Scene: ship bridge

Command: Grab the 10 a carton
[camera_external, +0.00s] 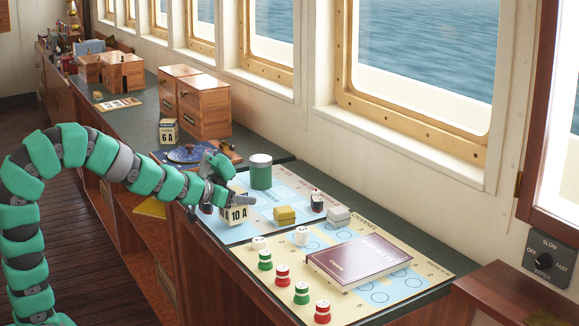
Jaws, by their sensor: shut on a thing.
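The carton marked "10 A" (237,216) is a small cream box with dark lettering, on or just above the near left part of the blue-and-white chart. My gripper (222,200) is at it, with its fingers shut on the carton. The fingers partly cover its upper and left sides. I cannot tell whether its base touches the chart. Another cream carton marked "6 A" (168,131) stands farther back on the dark counter, beside the wooden boxes.
A green cylinder (261,172) stands just behind my gripper. Wooden boxes (205,106) stand behind. The window wall bounds the counter.

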